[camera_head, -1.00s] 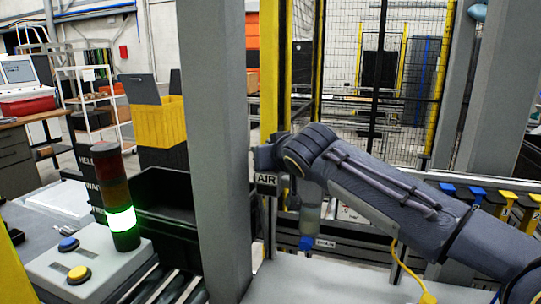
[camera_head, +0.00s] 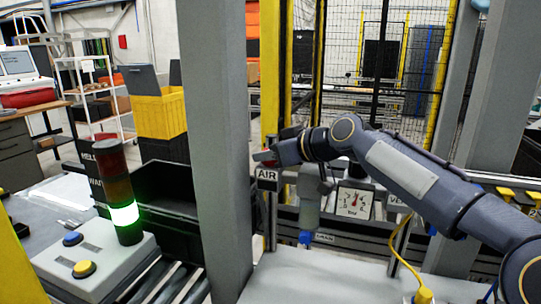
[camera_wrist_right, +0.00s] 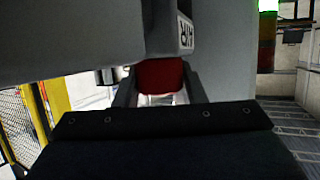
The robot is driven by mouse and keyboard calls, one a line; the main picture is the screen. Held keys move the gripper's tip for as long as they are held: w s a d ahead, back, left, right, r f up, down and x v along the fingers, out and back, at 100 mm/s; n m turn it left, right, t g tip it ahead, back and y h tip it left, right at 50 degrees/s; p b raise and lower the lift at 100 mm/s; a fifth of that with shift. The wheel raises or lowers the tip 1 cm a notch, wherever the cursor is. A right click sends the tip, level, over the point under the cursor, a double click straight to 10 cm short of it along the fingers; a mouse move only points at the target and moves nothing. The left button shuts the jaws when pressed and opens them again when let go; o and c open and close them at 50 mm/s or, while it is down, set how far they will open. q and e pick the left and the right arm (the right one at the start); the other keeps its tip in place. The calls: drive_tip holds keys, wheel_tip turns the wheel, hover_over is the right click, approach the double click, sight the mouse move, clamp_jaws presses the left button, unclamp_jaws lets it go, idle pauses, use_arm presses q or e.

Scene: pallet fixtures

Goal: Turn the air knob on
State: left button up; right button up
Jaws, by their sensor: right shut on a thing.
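The red air knob (camera_wrist_right: 160,75) shows in the right wrist view between the two fingers of my right gripper (camera_wrist_right: 158,90), which is shut on it. In the head view my right gripper (camera_head: 268,158) is at the top of the air unit, just above the AIR label (camera_head: 267,175). The knob is mostly hidden there by the gripper and wrist. The AIR label also shows in the wrist view (camera_wrist_right: 186,34), turned on its side. My left gripper is not in view.
A thick grey post (camera_head: 217,140) stands close left of the knob. A lit green stack light (camera_head: 124,215) and a button box (camera_head: 85,260) are further left. A yellow hose (camera_head: 398,250) hangs below my right arm.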

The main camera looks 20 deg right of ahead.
drive_tip(key=shift+f, duration=0.1)
drive_tip(key=o, duration=1)
drive_tip(key=b+v, duration=0.2)
drive_tip(key=v, duration=0.6)
drive_tip(key=shift+w, duration=0.1)
